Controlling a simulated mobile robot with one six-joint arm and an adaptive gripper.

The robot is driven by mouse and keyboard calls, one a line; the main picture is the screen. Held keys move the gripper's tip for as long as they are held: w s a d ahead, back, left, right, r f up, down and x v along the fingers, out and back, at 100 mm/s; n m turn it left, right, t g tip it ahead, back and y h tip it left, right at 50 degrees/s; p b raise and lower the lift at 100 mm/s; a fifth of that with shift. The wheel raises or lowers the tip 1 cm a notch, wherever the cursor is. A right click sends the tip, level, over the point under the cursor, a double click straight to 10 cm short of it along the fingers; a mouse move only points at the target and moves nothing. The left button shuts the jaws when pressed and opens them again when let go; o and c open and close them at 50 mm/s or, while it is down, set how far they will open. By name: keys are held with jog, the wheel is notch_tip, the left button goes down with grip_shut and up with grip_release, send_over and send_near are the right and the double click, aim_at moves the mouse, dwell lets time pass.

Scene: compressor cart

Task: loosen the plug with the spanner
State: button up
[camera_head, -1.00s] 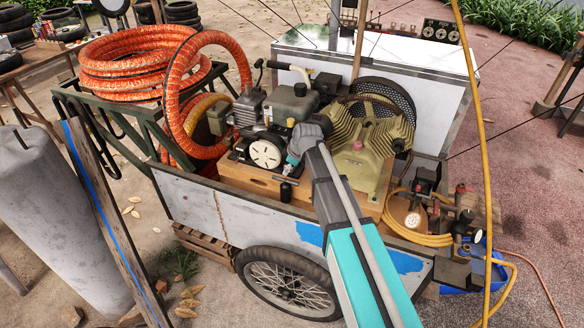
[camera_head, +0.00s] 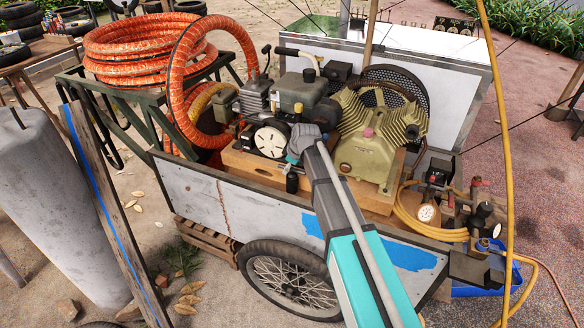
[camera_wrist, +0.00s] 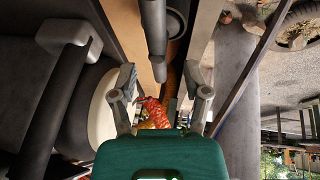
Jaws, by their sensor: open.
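My gripper (camera_wrist: 162,97) is open, with its two grey fingers apart and nothing seen held between them. In the head view my gripper (camera_head: 300,148) is at the front of the engine, beside its white round cover (camera_head: 271,141); its fingertips are hard to make out. I cannot tell whether this cap is the plug. A dark cylindrical part (camera_wrist: 154,40) hangs above the finger gap in the wrist view. I cannot make out a spanner.
The cart's side wall (camera_head: 205,198) and wheel (camera_head: 291,284) are in front. A small black bottle-like part (camera_head: 291,182) is just below my gripper. Orange hose (camera_head: 130,60) is coiled at the left. A gauge (camera_head: 427,213) and fittings stand at the right. A yellow hose (camera_head: 505,150) hangs at the right.

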jog(key=shift+b+x, duration=0.8)
jog(key=shift+x, duration=0.4)
grip_shut()
jog(key=shift+r, duration=0.15)
jog(key=shift+r+p, duration=4.15)
jog(key=shift+p, duration=0.15)
jog(key=shift+r, duration=0.1)
jog(key=shift+r+p, duration=1.9)
jog(key=shift+p, duration=0.1)
